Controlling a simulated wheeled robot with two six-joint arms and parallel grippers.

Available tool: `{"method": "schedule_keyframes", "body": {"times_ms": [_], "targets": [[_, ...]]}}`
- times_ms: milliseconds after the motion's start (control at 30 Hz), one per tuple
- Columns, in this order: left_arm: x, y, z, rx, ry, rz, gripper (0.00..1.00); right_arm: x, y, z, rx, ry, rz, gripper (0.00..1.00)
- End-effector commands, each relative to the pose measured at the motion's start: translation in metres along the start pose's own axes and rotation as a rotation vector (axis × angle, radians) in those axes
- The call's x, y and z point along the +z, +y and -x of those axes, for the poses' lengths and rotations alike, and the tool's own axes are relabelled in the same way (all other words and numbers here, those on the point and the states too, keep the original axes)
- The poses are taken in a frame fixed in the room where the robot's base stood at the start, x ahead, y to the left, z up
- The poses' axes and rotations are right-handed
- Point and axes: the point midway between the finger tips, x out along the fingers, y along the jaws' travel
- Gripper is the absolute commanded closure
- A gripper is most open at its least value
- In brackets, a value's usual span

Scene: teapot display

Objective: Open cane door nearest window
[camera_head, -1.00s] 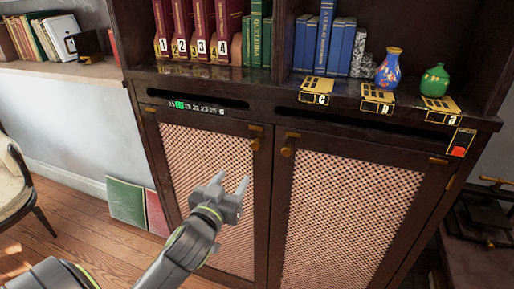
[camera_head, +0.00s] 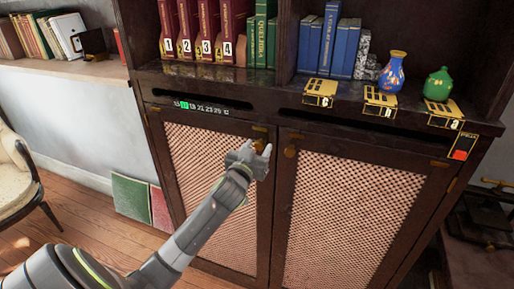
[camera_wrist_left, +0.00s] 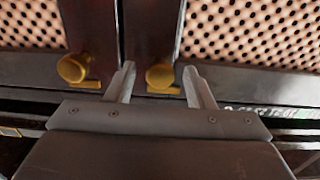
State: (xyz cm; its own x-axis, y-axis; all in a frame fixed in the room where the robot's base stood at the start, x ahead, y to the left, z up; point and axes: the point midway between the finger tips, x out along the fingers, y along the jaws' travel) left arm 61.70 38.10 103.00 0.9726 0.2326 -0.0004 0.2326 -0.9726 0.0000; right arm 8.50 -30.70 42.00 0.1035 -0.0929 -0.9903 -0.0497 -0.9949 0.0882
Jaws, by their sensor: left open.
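Two dark wood doors with cane panels stand side by side, both closed: the left cane door (camera_head: 200,160) and the right cane door (camera_head: 350,215). Each has a gold knob near its upper inner corner. My left gripper (camera_head: 258,150) is open and raised to the left door's knob. In the wrist view, which looks upside down, the left door's knob (camera_wrist_left: 161,75) shows between the open finger tips of the gripper (camera_wrist_left: 157,80). Contact cannot be made out. The right door's knob (camera_wrist_left: 72,69) is outside the fingers. My right gripper is not in view.
Shelves above the doors hold red numbered books (camera_head: 205,30), blue books (camera_head: 325,45), a blue vase (camera_head: 392,73) and a green pot (camera_head: 438,84). A green panel (camera_head: 131,196) leans at the left. A chair (camera_head: 18,180) stands at the left edge. Wood floor lies between.

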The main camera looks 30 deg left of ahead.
Motion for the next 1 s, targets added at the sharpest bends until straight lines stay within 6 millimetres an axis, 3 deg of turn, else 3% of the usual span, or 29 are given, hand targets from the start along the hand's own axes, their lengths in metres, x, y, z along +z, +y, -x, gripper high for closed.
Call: {"method": "schedule_keyframes", "body": {"times_ms": [267, 667, 1000], "targets": [[0.0, -0.0001, -0.0016, 0.0, 0.0, 0.0, 0.52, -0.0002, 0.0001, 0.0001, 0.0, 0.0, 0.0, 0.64], [0.0001, 0.0, -0.0013, 0.0, 0.0, 0.0, 1.0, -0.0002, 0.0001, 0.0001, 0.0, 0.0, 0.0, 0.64], [0.0001, 0.0003, -0.0012, 0.016, -0.003, -0.003, 1.0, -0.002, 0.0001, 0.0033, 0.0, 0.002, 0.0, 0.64]]}}
